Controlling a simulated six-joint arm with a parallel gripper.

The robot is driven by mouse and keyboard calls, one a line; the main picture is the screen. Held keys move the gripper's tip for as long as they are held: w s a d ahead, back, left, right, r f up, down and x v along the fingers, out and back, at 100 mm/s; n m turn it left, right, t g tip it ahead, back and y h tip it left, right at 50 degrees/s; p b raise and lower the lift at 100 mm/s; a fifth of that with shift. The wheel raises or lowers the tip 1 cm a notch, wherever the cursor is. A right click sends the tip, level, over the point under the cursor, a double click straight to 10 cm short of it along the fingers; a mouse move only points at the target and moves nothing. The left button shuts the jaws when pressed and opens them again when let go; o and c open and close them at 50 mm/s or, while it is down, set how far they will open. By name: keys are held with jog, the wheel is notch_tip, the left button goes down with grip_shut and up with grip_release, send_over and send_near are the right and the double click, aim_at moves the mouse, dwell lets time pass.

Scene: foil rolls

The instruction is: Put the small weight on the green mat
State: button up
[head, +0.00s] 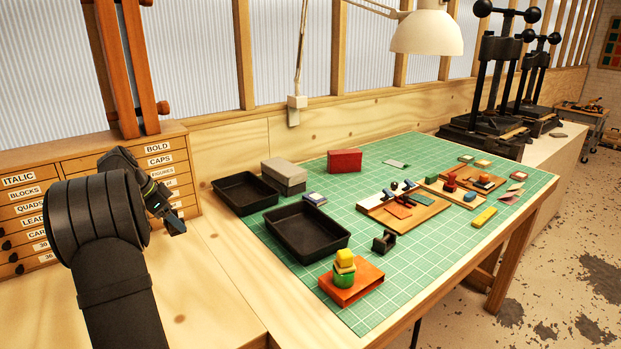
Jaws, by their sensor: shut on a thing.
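The green mat (428,262) with a white grid covers most of the table on the right. My gripper (172,218) is at the left, in front of the drawer cabinet and well to the left of the mat. Its jaws point down and to the right, shut on a small dark thing that is hard to make out against the dark fingers. I cannot tell from this view whether it is the small weight. I cannot pick out a small weight for certain elsewhere on the table.
Two black trays (335,243) (218,194) lie at the mat's left side. A grey block (284,178), a red block (344,161), and an orange block (352,289) with a green-and-yellow stack stand nearby. Several boards with small parts fill the right. The mat's front middle is clear.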

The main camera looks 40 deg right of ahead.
jog(key=s+d+m+g+y, duration=0.1)
jog(key=s+d+m, duration=0.2)
jog(key=s+d, duration=0.6)
jog(key=s+d+m+g, duration=0.25)
jog(key=s+d, duration=0.25)
jog(key=d, duration=0.8)
jog(key=s+d+m+g+y, duration=0.1)
jog(key=s+d+m, duration=0.3)
jog(key=s+d, duration=0.5)
jog(key=s+d+m+g+y, duration=0.15)
jog(key=s+d+m, duration=0.25)
jog(key=s+d, duration=0.7)
jog(key=s+d+m+y, duration=0.2)
jog(key=s+d+m, duration=0.3)
jog(key=s, duration=1.3)
jog(key=shift+n, duration=0.25)
jog(key=w+f, duration=0.2)
jog(key=w, duration=0.1)
jog(key=w+d+f, duration=0.1)
jog(key=w+f, duration=0.1)
jog(key=w, duration=0.2)
jog(key=w+f, duration=0.2)
jog(key=w, duration=0.2)
jog(key=shift+w+d+f, duration=0.1)
jog(key=shift+w+d, duration=0.15)
jog(key=shift+d, duration=0.1)
jog(key=shift+f, duration=2)
jog(key=shift+f, duration=0.15)
jog(key=o, duration=1.4)
